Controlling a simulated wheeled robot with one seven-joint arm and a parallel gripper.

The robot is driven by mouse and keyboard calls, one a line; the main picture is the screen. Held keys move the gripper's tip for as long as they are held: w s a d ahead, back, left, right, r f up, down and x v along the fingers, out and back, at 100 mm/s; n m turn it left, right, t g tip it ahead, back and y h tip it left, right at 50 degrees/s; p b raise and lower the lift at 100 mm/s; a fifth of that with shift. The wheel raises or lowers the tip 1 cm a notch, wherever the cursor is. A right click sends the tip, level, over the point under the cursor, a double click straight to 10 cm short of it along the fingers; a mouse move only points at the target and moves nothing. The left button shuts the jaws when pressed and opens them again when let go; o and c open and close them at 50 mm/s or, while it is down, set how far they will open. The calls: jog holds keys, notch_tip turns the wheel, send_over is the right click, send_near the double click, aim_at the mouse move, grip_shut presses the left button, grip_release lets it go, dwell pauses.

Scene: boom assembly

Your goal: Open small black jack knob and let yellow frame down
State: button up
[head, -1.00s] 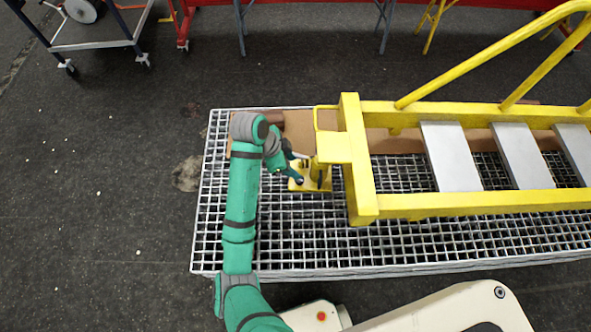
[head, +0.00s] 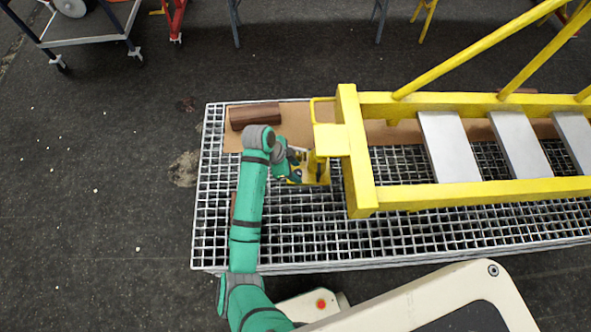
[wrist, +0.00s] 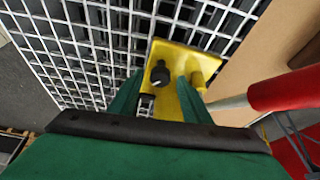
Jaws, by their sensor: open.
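The yellow frame (head: 362,160) lies along the metal grating, its left end over a yellow jack base (head: 322,176). In the wrist view the jack's yellow base (wrist: 185,57) rests on the grating with the small black knob (wrist: 160,74) on it. My gripper (wrist: 159,92) is open, with its green fingers pointing at the knob and the knob just ahead of the fingertips, roughly between them. I cannot tell whether they touch it. In the head view my gripper (head: 292,174) is beside the jack and partly hides it.
A red-gripped bar (wrist: 285,90) lies right of the fingers in the wrist view. A brown block (head: 254,115) sits on brown board behind my arm. Trolleys and stands are behind.

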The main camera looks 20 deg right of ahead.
jog(key=shift+d+f, duration=0.1)
jog(key=shift+f, duration=0.15)
jog(key=c, duration=1)
jog(key=shift+d, duration=0.1)
